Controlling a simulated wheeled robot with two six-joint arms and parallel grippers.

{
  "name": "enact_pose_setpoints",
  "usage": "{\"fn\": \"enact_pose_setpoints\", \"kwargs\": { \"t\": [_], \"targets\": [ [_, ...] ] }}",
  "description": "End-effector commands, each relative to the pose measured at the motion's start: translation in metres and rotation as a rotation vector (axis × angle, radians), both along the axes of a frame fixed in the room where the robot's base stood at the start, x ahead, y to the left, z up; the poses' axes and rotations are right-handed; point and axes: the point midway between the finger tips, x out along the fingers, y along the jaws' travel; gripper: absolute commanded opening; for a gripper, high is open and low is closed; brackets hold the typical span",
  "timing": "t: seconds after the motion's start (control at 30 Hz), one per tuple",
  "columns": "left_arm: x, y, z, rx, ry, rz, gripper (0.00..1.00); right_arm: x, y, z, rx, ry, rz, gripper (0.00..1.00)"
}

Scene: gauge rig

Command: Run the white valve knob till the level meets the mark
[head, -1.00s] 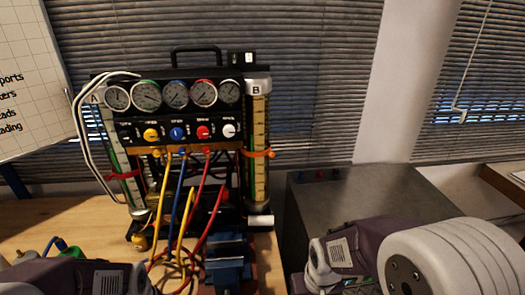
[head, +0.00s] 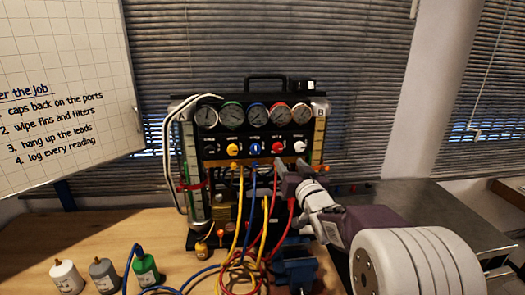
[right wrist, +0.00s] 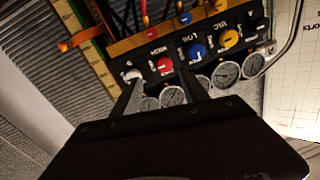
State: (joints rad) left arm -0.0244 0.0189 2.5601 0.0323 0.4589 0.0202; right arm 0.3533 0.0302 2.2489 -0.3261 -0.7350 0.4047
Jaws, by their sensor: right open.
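The white valve knob (head: 299,147) is the rightmost of the row of coloured knobs on the black gauge panel (head: 215,151). In the right wrist view the white knob (right wrist: 133,75) shows near the tip of one finger. My right gripper (head: 287,172) is open just below and in front of the panel's right end; its fingers (right wrist: 158,88) show apart with nothing held. The right sight tube, marked B (head: 319,130), is partly hidden by my arm. An orange marker (right wrist: 80,40) crosses it in the right wrist view. The liquid level cannot be made out. My left gripper is out of view.
Yellow, blue and red hoses (head: 252,215) hang in front of the rig. A blue vise (head: 295,268) stands below. Several bottles (head: 103,273) stand at the front left of the bench. A grey box (head: 425,205) is on the right.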

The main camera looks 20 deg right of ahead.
Motion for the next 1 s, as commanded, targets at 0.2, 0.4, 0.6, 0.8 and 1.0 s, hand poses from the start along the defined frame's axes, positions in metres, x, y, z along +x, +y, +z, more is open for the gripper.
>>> {"fn": "enact_pose_setpoints", "kwargs": {
  "t": [0.2,0.4,0.6,0.8,1.0],
  "targets": [
    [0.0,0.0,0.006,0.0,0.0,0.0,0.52,-0.012,-0.043,0.008,-0.002,-0.003,-0.091,0.52],
    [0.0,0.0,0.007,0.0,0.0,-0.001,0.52,-0.011,-0.048,0.008,-0.002,-0.002,-0.099,0.52],
    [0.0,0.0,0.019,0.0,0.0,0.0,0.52,0.024,-0.055,0.01,-0.001,0.001,-0.098,0.52],
    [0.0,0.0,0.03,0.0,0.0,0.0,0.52,0.061,-0.064,0.01,-0.002,0.001,-0.098,0.52],
    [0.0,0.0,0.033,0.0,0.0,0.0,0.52,0.075,-0.068,0.008,-0.002,0.0,-0.099,0.52]
  ]
}}
